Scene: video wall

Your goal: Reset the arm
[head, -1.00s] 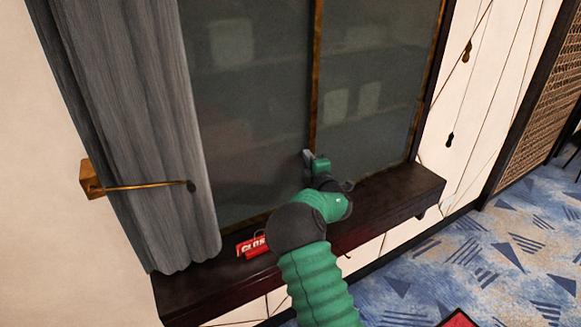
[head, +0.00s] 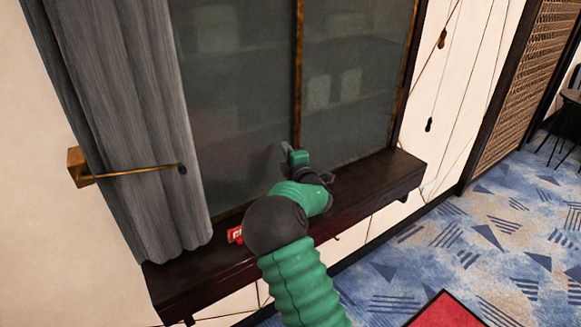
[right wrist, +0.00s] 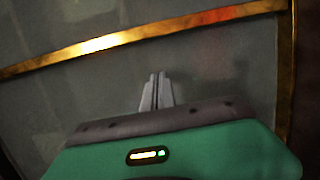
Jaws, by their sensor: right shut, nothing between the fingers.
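My right arm is green and black and reaches up from the bottom of the head view. Its gripper (head: 287,151) is in front of the window, by the lower part of the brass-coloured middle frame bar (head: 298,75). In the right wrist view the two grey fingers (right wrist: 157,90) are together with nothing between them. The dark glass (right wrist: 205,75) and the brass bar (right wrist: 110,41) lie beyond them. Whether the fingers touch the glass I cannot tell. My left gripper is not in view.
A dark wooden sill (head: 375,184) runs below the window. A red sign (head: 235,234) stands on it, partly hidden by my arm. A grey curtain (head: 135,120) hangs at left, with a brass holder (head: 77,166) beside it. Blue patterned carpet (head: 480,240) and a red mat (head: 446,311) lie at right.

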